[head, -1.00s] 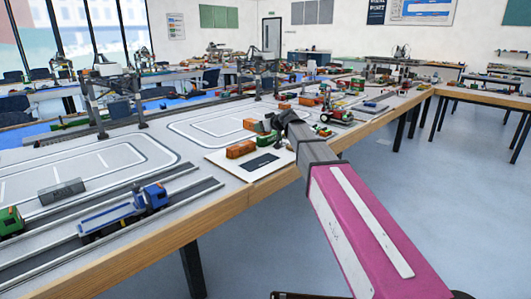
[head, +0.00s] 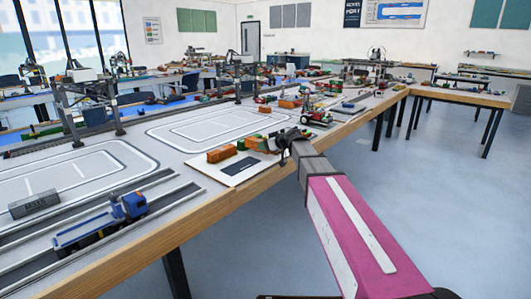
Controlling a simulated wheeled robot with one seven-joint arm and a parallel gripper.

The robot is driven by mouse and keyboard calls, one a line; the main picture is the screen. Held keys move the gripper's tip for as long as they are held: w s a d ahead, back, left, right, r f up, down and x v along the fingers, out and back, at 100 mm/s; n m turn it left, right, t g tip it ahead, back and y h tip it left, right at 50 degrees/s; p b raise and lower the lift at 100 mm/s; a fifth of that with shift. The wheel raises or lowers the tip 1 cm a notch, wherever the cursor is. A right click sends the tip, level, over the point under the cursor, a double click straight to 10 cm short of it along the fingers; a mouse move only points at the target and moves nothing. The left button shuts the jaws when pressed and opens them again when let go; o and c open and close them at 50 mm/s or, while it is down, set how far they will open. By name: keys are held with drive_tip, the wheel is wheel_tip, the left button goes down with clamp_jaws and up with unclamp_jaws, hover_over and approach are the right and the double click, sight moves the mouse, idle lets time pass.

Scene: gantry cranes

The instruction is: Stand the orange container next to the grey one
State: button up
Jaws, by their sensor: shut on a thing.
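My gripper (head: 282,146) is at the right side of a white board (head: 229,178) on the near table. It is shut on an orange container (head: 267,146), partly hidden by the gripper and low over the board. I cannot tell whether it touches the board. A grey container (head: 34,204) lies on the table at the far left, well apart from my gripper.
A dark rectangle (head: 238,165) marks the board. A blue truck (head: 103,222) stands on dark lanes at front left. A gantry crane (head: 88,98) stands behind. A red and green vehicle (head: 316,112) is beyond my gripper. The white-outlined areas are largely clear.

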drive_tip(key=shift+f, duration=1.7)
drive_tip(key=o, duration=1)
drive_tip(key=shift+f, duration=0.1)
